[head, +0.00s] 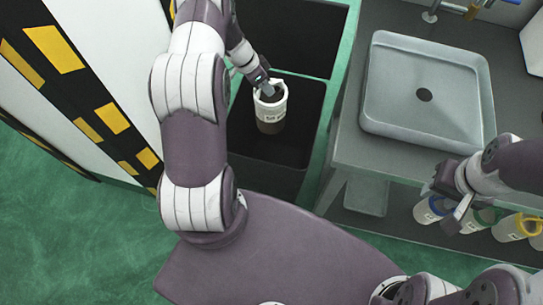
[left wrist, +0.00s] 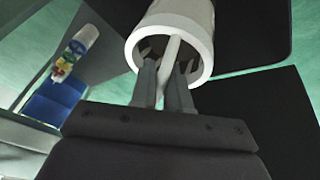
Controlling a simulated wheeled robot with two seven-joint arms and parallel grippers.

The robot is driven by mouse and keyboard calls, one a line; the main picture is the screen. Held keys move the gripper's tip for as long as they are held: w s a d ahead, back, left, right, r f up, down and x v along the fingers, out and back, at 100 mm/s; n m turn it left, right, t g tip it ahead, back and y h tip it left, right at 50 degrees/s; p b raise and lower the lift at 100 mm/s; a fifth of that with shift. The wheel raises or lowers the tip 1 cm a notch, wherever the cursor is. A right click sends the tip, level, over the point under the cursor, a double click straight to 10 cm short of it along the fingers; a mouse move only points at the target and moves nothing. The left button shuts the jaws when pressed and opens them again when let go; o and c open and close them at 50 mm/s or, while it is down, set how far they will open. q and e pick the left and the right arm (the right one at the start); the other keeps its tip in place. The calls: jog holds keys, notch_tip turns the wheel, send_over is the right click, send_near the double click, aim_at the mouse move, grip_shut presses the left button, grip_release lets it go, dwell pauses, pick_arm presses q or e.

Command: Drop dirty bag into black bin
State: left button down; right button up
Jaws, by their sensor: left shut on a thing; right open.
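The dirty bag (head: 271,112) is a pale cylinder with a brown lower part and a printed label. My left gripper (head: 267,88) is shut on it at its upper end. In the left wrist view, the fingers (left wrist: 164,72) grip a white strap across the open end of the bag (left wrist: 180,25). In the head view, the bag shows over the nearer black bin (head: 272,180), which is open and dark inside; its height above the bin floor is hard to tell. My right gripper (head: 450,203) is open and empty, in front of the sink bench.
A second black bin (head: 300,35) lies behind, across a green divider. A grey sink (head: 424,95) sits on the bench at right, with several bags with coloured rims (head: 515,228) on its lower shelf. A striped black-and-yellow panel (head: 80,85) stands left.

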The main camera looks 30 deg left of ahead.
pick_arm(q)
notch_tip(320, 180, down, 3)
jog(key=shift+f+b, duration=0.2)
jog(key=shift+b, duration=0.3)
jog(key=c, duration=1)
grip_release()
jog(key=shift+c, duration=0.2)
jog(key=v, duration=1.2)
jog(key=shift+a+r, duration=0.15)
jog(key=shift+r, duration=0.15)
jog(key=shift+s, duration=0.1)
